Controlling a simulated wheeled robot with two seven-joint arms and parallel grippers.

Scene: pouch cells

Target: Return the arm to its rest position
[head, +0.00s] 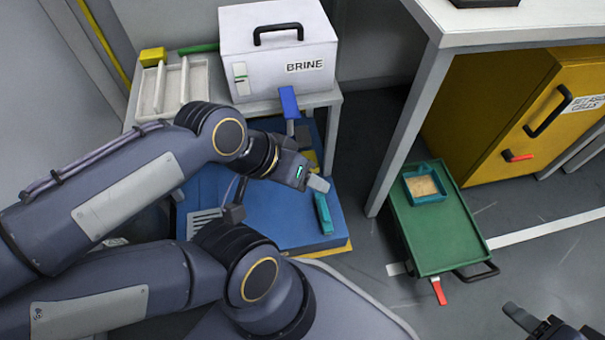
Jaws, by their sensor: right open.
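My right gripper (545,322) shows at the bottom right corner, cut off by the picture's edge. Its dark fingers are apart, over the floor, with nothing visible between them. My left arm comes in from the left and bends above the blue platform. My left gripper (309,180) is at its end, over the platform's right part. It is seen from above, with a pale tip showing. Whether its jaws are open or shut cannot be made out. A teal block (323,214) lies just below the pale tip in the picture.
A white BRINE box (279,75) and a pale slotted tray (196,80) stand on a bench behind the blue platform (285,228). A green cart (425,232) carries a teal tray (442,194) beside a yellow cabinet (558,85). A white table (520,22) overhangs there.

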